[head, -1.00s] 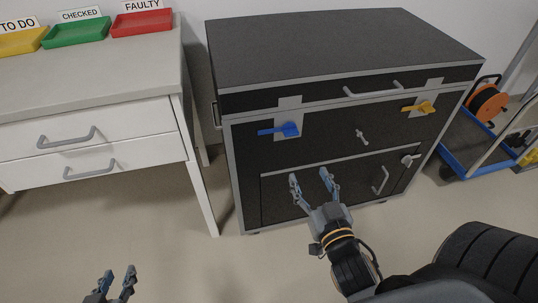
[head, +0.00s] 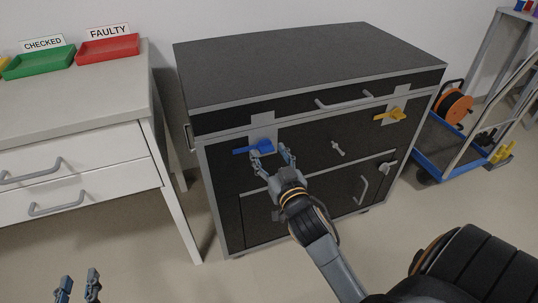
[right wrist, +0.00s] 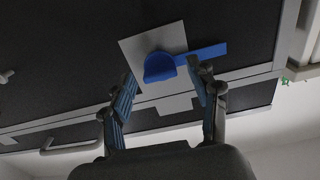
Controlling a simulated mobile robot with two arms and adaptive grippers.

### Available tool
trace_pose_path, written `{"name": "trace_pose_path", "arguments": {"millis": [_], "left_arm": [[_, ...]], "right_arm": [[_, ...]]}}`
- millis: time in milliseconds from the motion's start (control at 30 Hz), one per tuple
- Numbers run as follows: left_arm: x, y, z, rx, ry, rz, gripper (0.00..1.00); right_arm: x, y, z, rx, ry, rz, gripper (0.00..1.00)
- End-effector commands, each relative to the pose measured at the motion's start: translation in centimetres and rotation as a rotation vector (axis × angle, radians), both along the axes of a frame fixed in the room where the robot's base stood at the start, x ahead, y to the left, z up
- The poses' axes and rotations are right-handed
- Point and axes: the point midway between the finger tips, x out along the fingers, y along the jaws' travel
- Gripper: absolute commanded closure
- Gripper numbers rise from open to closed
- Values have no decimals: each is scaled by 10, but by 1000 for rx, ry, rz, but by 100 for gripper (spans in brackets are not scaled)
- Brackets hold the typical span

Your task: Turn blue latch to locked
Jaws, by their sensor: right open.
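The blue latch (head: 255,147) is on the upper left front of the black cabinet (head: 300,62), its lever pointing left and roughly level in the head view. In the right wrist view the latch (right wrist: 160,67) sits on a grey plate (right wrist: 140,52), its lever pointing right. My right gripper (head: 272,159) is open just below the latch; in the wrist view its two fingers stand either side of the latch's rounded hub, one near the lever. I cannot tell whether a finger touches it. My left gripper (head: 78,284) is low at the left, apart from everything, its fingers spread open and empty.
A yellow latch (head: 391,115), a small grey handle (head: 338,149) and a lower door handle (head: 362,188) are on the cabinet front. A white drawer desk (head: 75,165) stands left. A blue trolley (head: 440,145) with an orange reel stands right. Floor in front is clear.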

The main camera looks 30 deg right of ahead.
Motion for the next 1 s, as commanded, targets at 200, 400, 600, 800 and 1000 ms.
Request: {"name": "trace_pose_path", "arguments": {"millis": [200,400,600,800,1000], "left_arm": [[1,-1,5,-7,-25,-2,66],[1,-1,5,-7,-25,-2,66],[1,-1,5,-6,-24,-1,66],[1,-1,5,-6,-24,-1,66],[1,-1,3,-3,-8,-1,66]], "right_arm": [[7,-2,0,0,0,0,40],[6,-2,0,0,0,0,44],[6,-2,0,0,0,0,84],[6,-1,0,0,0,0,100],[6,-1,1,12,-2,0,100]]}}
